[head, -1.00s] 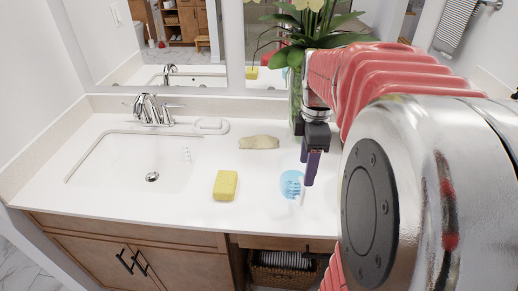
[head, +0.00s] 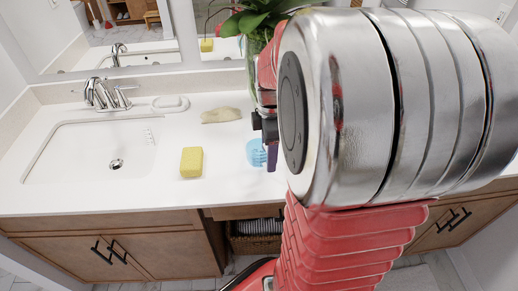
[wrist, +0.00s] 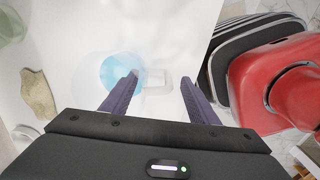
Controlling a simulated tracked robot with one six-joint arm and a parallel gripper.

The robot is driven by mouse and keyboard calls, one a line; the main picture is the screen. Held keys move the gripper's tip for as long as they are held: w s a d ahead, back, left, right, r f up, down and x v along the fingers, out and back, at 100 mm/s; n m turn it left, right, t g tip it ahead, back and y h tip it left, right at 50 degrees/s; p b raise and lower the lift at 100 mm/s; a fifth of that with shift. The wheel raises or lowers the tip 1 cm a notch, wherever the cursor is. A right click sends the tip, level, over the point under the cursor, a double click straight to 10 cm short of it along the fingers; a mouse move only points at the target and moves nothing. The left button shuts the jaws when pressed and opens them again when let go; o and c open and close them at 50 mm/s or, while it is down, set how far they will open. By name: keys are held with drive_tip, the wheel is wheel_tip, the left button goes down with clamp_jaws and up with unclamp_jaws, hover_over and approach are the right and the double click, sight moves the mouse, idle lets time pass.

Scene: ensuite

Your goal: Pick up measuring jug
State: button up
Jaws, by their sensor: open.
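The measuring jug (head: 254,152) looks clear with light blue in it and stands on the white counter, right of the yellow sponge. In the wrist view it shows as a clear, blue-tinted round shape (wrist: 117,70) with a pale handle to its right. My gripper (head: 271,156) is just right of the jug in the head view, its dark purple fingers pointing down and partly covering it. In the wrist view my open fingers (wrist: 159,82) are spread on either side of the handle area. I cannot tell whether they touch it.
A yellow sponge (head: 191,162), a beige cloth-like piece (head: 221,115) and a white soap dish (head: 171,103) lie left of the jug. The sink (head: 85,155) and faucet are further left. A plant in a glass vase (head: 256,52) stands behind my arm.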

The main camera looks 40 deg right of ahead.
drive_tip(key=shift+f, duration=0.1)
drive_tip(key=shift+f, duration=2.7)
drive_tip(key=shift+c, duration=0.2)
clamp_jaws()
